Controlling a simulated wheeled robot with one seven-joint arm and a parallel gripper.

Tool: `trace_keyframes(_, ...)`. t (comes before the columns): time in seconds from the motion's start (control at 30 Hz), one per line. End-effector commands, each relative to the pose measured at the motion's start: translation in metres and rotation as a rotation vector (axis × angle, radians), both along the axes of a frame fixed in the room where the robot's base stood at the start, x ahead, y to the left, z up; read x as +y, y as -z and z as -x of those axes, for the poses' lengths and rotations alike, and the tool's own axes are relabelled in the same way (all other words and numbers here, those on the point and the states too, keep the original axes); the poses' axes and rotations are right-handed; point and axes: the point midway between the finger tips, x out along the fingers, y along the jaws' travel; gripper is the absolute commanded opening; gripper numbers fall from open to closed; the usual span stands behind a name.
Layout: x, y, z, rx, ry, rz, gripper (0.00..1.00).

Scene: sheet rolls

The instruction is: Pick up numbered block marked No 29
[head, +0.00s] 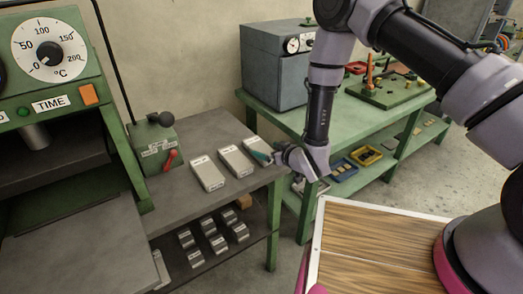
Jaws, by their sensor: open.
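Three pale grey blocks lie in a row on the grey bench top: a left one (207,174), a middle one (236,162) and a right one (256,147). Each has a small label on top, too small for me to read, so I cannot tell which is No 29. My gripper (277,157) is at the bench's right edge, close beside the right block. It is open. Its fingers are small and partly hidden, and I cannot tell whether they touch the block. Several smaller grey blocks (210,228) stand on the lower shelf, their marks also unreadable.
A green press (55,100) with a temperature dial stands at the left. A control box (158,145) with a red lever is beside the blocks. A green table (262,112) with a grey oven (275,65) stands behind. A wood-topped tray (375,240) is at front right.

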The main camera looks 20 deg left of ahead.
Motion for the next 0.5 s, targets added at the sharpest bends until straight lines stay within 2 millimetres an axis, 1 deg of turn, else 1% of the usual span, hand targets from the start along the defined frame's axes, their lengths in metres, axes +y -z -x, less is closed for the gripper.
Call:
trace_keyframes(0.17,0.011,0.005,-0.008,-0.001,-0.002,-0.001,1.00)
trace_keyframes(0.4,0.034,0.019,-0.030,-0.002,-0.002,0.000,1.00)
trace_keyframes(0.5,0.039,0.021,-0.034,0.000,-0.001,0.000,1.00)
